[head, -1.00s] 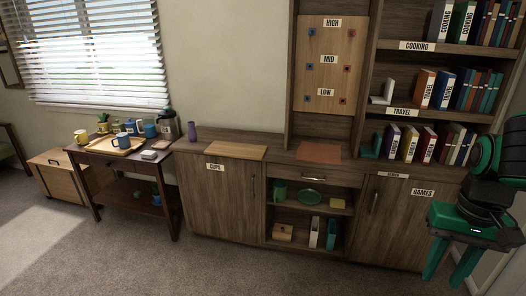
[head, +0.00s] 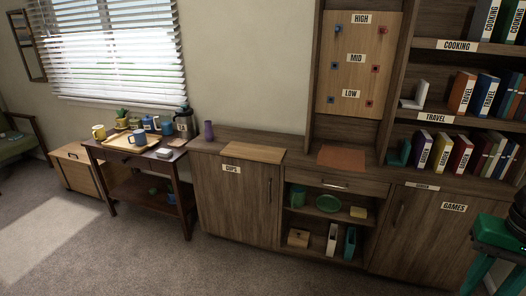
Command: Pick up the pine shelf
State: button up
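The pine shelf appears to be the flat light-wood board (head: 253,152) lying on the counter above the cabinet door labelled CUPS. Nothing lies on it. An upright pine panel (head: 350,75) labelled HIGH, MID and LOW stands further right, with blue and red pegs or brackets in pairs beside the labels. My green gripper (head: 492,280) is at the lower right edge, partly cut off by the frame. Its fingers are apart with nothing seen between them. It is far to the right of the board and not touching it.
A reddish-brown blotter (head: 342,157) lies on the counter right of the board. A purple vase (head: 209,131) stands just left of it. A dark side table (head: 128,160) holds a tray and mugs. The carpet (head: 150,250) in front is clear.

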aim_at(259, 153)
jog(key=u, duration=0.05)
jog(key=i, duration=1.25)
jog(key=u, duration=0.05)
